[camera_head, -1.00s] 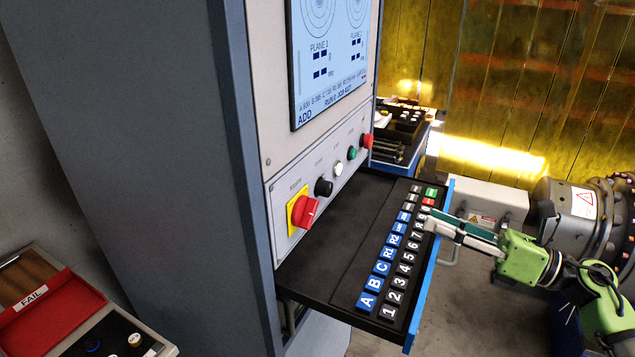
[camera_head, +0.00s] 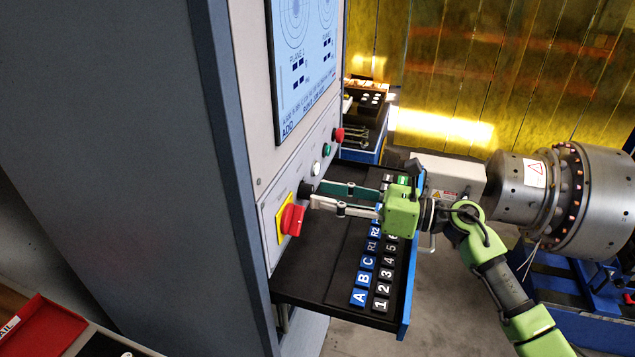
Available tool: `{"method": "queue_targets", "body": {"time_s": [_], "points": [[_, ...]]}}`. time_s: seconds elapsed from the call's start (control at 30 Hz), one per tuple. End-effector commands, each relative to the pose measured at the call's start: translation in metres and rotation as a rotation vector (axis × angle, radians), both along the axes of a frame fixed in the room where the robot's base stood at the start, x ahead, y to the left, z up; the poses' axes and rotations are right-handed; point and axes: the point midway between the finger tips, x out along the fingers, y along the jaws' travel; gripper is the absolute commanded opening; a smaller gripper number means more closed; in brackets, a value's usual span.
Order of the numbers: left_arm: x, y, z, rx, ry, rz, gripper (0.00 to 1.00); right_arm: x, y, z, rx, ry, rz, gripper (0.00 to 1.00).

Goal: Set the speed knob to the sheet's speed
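The black speed knob (camera_head: 306,187) is on the cabinet's panel, between the red-and-yellow main switch and the white button. My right gripper (camera_head: 317,194) reaches in from the right with its two long fingers pointing at the knob. A gap shows between the fingers, and nothing is seen between them. The fingertips are at or very near the knob; I cannot tell whether they touch it. The knob's pointer and scale are too small to read. No sheet that I can make out is in view. My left gripper is not in view.
The red rotary switch (camera_head: 291,220) sits just below the fingers. White, green and red (camera_head: 338,134) buttons lie above the knob. A keypad drawer (camera_head: 325,285) juts out under my gripper. The screen (camera_head: 300,70) is above. A rotor (camera_head: 600,200) stands at right.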

Motion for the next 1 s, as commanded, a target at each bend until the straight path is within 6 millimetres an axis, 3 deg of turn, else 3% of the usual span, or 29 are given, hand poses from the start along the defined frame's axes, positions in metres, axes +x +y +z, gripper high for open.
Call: {"method": "queue_targets", "body": {"time_s": [0.2, 0.53, 0.7, 1.0], "points": [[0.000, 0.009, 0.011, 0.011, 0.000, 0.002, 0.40, 0.007, 0.021, 0.001, 0.001, 0.002, -0.001, 0.39], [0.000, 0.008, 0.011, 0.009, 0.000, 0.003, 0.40, 0.008, 0.024, -0.001, 0.000, 0.001, -0.001, 0.39], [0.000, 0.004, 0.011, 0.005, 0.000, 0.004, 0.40, 0.008, 0.024, -0.001, 0.000, 0.001, -0.001, 0.01], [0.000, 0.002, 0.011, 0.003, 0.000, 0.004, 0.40, 0.008, 0.024, -0.001, 0.005, 0.016, -0.002, 0.01]]}}
